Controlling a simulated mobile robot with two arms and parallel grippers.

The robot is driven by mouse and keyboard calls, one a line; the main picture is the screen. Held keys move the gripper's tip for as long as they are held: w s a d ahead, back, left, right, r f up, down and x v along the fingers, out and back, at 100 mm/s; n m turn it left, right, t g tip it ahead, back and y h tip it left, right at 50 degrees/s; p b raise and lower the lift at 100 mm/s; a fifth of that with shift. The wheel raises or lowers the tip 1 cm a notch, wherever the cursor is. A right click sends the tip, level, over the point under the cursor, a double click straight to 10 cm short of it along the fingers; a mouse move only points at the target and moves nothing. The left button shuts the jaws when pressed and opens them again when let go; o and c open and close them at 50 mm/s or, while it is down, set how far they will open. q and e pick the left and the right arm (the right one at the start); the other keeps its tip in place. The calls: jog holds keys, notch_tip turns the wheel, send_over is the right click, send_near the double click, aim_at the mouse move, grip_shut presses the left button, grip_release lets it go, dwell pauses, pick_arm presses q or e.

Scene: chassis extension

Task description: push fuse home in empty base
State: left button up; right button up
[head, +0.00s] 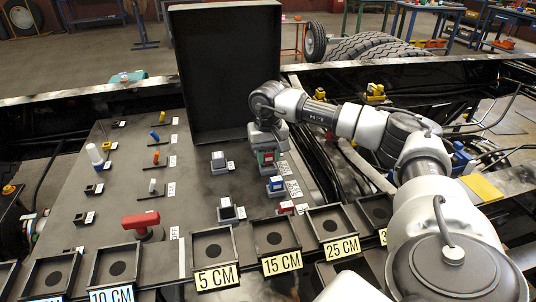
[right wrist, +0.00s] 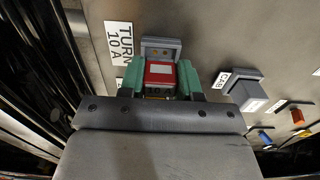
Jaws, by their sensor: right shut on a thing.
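My right gripper (head: 265,158) reaches in from the right in the head view, near the far side of the grey panel. Its green fingers (right wrist: 160,78) are shut on a red fuse (right wrist: 160,72) with a pale label. The red fuse also shows between the fingers in the head view (head: 266,157). A grey base (right wrist: 161,46) lies right at the fuse's far end in the right wrist view, beside a "TURN 10 A" label (right wrist: 120,40). The fuse looks lined up with this base. How deep it sits in it I cannot tell. My left gripper is not in view.
A tall black board (head: 225,65) stands behind my gripper. A red handle (head: 143,222) and labelled trays (head: 215,258) are in front.

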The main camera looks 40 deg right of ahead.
aim_at(268, 151)
jog(key=shift+p, duration=0.4)
dwell(1.1)
jog(key=shift+f+b, duration=0.65)
jog(key=shift+f, duration=0.3)
jog(key=o, duration=0.9)
jog(key=shift+a, duration=0.1)
jog(key=shift+o, duration=0.4)
jog(key=shift+f, duration=0.1)
notch_tip(268, 151, up, 11)
jog(key=shift+f, duration=0.1)
